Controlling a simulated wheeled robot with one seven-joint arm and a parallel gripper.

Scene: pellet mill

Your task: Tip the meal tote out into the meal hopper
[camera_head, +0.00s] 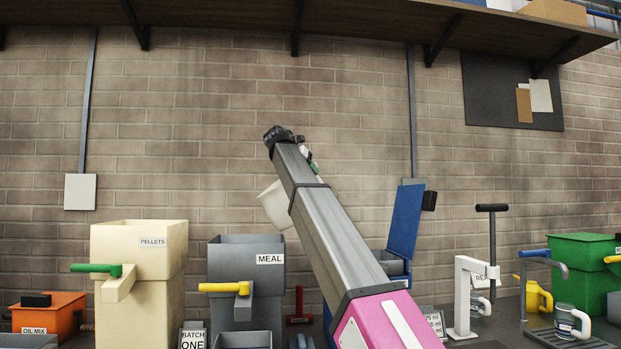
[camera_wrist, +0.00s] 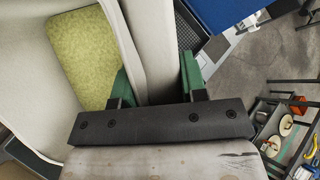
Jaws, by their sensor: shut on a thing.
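The meal tote (camera_head: 273,206) is a pale off-white container, held up in front of the brick wall and partly hidden behind my arm. It looks somewhat tilted in the head view. The wrist view shows yellow-green meal (camera_wrist: 88,55) inside the tote's pale walls (camera_wrist: 24,50). My gripper (camera_wrist: 155,75) has its green fingers shut on an upright pale part of the tote. In the head view my arm mostly hides the gripper. The grey meal hopper (camera_head: 225,262), labelled MEAL with a yellow handle, stands below and left of the tote.
A cream pellets hopper (camera_head: 140,250) stands left of the meal hopper. A blue open-lidded box (camera_head: 405,222) is to the right, partly behind my arm. A white stand (camera_head: 464,290) and a green bin (camera_head: 580,265) stand farther right. A shelf (camera_head: 350,20) runs overhead.

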